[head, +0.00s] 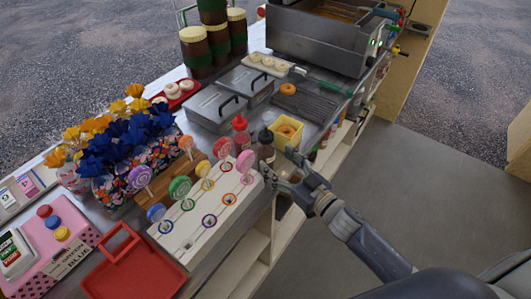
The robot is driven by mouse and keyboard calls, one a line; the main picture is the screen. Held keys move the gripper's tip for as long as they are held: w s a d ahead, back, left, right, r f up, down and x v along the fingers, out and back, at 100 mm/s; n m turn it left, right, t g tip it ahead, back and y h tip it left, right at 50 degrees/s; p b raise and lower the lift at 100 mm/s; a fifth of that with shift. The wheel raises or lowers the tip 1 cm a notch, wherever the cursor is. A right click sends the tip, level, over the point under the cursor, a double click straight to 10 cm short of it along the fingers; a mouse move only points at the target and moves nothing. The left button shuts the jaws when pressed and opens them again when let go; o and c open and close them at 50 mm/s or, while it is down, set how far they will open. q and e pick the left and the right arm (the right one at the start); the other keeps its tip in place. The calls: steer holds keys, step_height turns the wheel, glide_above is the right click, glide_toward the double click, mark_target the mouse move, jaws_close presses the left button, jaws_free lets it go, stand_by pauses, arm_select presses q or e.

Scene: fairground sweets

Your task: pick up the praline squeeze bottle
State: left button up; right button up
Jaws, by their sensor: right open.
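A dark brown squeeze bottle (265,153) with a dark top, which looks like the praline bottle, stands upright near the counter's front edge. My right gripper (279,166) reaches in from the lower right, open, at the bottle's right side. Its fingertips are close to the bottle's lower part; whether they touch it or reach around it I cannot tell. The bottle's base is partly hidden. My left gripper is not in view.
A red squeeze bottle (241,138) stands just left of the dark one, and a yellow box with a doughnut (288,133) just behind right. A white lollipop stand (190,237) is close at the front left. The floor at right is clear.

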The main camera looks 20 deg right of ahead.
mark_target(272, 153)
steer(key=shift+w+a, duration=0.35)
steer(key=shift+w, duration=0.1)
steer(key=shift+w+r, duration=0.25)
steer(key=shift+w, duration=0.1)
steer(key=x, duration=0.1)
steer(key=p+x, duration=0.1)
steer(key=x, duration=0.1)
steer(key=shift+w+d, duration=0.2)
steer(key=shift+w, duration=0.1)
steer(key=shift+w+a+f, duration=0.1)
steer(key=shift+w+a, duration=0.2)
steer(key=shift+w, duration=0.15)
steer(key=c, duration=0.8)
